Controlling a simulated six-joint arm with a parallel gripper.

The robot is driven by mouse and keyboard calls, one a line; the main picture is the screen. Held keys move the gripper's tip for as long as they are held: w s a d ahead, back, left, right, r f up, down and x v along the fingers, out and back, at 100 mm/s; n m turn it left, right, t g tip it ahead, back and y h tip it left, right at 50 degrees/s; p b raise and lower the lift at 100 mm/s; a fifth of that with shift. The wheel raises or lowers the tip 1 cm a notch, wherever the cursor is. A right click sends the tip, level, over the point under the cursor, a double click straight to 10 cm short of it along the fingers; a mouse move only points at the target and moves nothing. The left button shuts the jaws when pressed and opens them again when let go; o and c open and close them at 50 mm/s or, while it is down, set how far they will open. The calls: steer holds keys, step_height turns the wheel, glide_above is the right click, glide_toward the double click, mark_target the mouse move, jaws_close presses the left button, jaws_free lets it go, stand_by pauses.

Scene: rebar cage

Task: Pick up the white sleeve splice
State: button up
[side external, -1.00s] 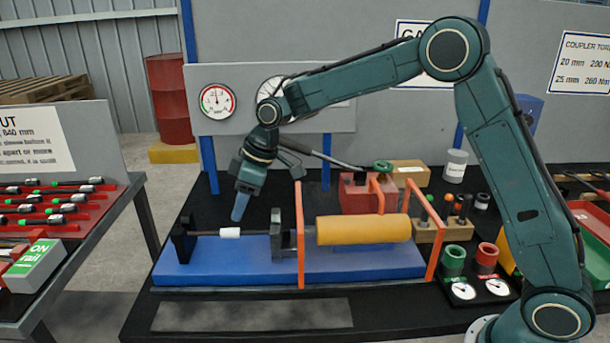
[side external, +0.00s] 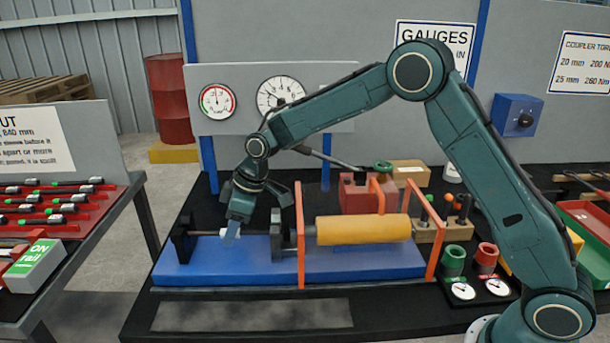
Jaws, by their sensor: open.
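The white sleeve splice (side external: 231,234) is a small white cylinder on a thin bar above the left part of the blue press base (side external: 215,262). The bar runs between a black end bracket (side external: 183,240) and a grey block. My gripper (side external: 231,232) points down over the sleeve, with a fingertip in front of it and hiding part of it. The fingers are open. I cannot tell from this side whether the sleeve lies fully between them or touches them.
Close to the right stand the grey clamp block (side external: 283,240), an orange frame (side external: 299,235) and a yellow cylinder (side external: 362,229). A red box (side external: 360,195) with a lever stands behind.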

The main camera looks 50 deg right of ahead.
steer(key=shift+f, duration=0.15)
stand_by(0.3)
jaws_close()
steer(key=shift+w, duration=0.1)
steer(key=shift+r, duration=0.25)
step_height(320, 180, up, 20)
steer(key=shift+f, duration=0.15)
stand_by(0.5)
stand_by(0.4)
